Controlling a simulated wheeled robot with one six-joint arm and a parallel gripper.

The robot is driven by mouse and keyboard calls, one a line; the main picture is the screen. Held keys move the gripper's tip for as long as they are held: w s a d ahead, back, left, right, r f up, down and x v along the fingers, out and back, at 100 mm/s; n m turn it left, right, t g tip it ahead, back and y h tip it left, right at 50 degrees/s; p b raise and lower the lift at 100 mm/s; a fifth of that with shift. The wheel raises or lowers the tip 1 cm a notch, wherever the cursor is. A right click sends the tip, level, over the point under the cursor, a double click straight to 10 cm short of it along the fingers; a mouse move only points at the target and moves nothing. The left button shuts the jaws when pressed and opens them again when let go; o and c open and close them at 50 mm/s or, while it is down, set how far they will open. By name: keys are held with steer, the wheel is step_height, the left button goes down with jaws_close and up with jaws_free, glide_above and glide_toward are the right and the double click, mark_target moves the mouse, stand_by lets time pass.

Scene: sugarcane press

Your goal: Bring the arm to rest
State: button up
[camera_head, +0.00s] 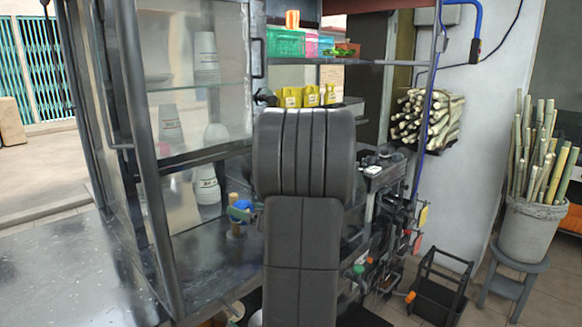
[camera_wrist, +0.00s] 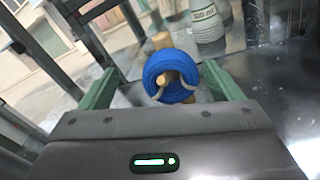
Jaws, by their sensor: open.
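My gripper (camera_wrist: 162,70) is open in the wrist view, with one green finger on each side. A round blue coil (camera_wrist: 172,76) with a pale wooden peg through its middle shows between the fingers; I cannot tell whether they touch it. In the head view my dark grey arm stands upright in the middle of the picture and hides my gripper. The blue coil (camera_head: 241,209) shows there just left of the arm, at a wooden post (camera_head: 235,230) on the dark counter.
A glass cabinet (camera_head: 200,100) with white containers stands close on the left. A shelf (camera_head: 370,62) with coloured boxes is behind my arm. At right are a cane bucket (camera_head: 533,230) on a stool and a black frame (camera_head: 440,292) on the floor.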

steer(key=v, duration=0.1)
steer(key=b+v, duration=0.1)
steer(key=v, duration=0.1)
steer(key=b+v, duration=0.1)
steer(key=v, duration=0.1)
steer(key=shift+s+a+r, duration=0.1)
steer(key=shift+s+r, duration=0.05)
steer(key=shift+s, duration=0.35)
